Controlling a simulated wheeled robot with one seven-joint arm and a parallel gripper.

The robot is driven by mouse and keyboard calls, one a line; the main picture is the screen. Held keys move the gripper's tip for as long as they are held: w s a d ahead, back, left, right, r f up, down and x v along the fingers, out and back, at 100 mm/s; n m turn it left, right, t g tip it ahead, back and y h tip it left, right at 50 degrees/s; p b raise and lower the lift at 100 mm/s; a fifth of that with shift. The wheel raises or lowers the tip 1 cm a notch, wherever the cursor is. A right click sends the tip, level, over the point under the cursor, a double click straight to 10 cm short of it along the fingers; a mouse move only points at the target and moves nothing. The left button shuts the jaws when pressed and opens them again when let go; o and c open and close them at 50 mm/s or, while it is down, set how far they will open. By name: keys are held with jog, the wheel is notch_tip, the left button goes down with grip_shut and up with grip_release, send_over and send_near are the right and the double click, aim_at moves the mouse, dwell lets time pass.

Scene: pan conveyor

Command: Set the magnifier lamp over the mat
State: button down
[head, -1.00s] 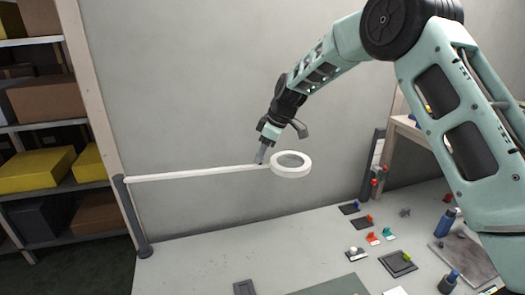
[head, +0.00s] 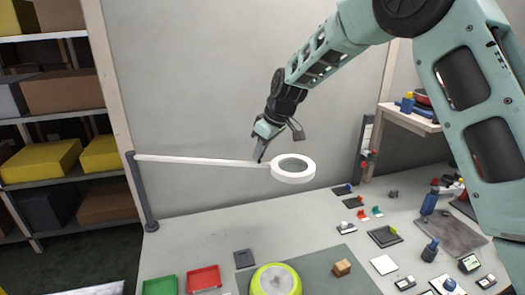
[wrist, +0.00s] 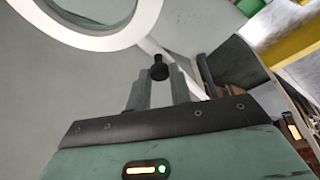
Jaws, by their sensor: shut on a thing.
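The magnifier lamp has a white ring head (head: 293,177) on a long white arm (head: 200,160), which runs from a grey post (head: 142,195) at the table's left. My gripper (head: 261,157) is shut on a small dark knob where the arm meets the ring. The knob (wrist: 158,70) shows between the fingertips in the wrist view, with part of the ring (wrist: 95,43) at upper left. The grey-green mat (head: 322,285) lies on the table below and nearer than the ring; its near part is cut off.
A yellow-green round object (head: 275,280) and a wooden block (head: 342,267) are on the mat. Green (head: 160,287) and red (head: 204,279) trays lie left of it. Small parts, bottles and a dark pad crowd the right side. Shelves with boxes stand at far left.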

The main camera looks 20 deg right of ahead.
jog(key=s+a+m+h, duration=0.1)
jog(key=s+a+m, duration=0.3)
jog(key=s+a, duration=0.4)
jog(key=shift+s+a+t, duration=0.25)
jog(key=shift+s+t, duration=0.15)
jog(key=shift+s, duration=1.85)
jog(key=shift+s+a+f, duration=0.1)
jog(key=c, duration=1.3)
grip_release()
jog(key=shift+s+a, duration=0.1)
jog(key=shift+o, duration=0.2)
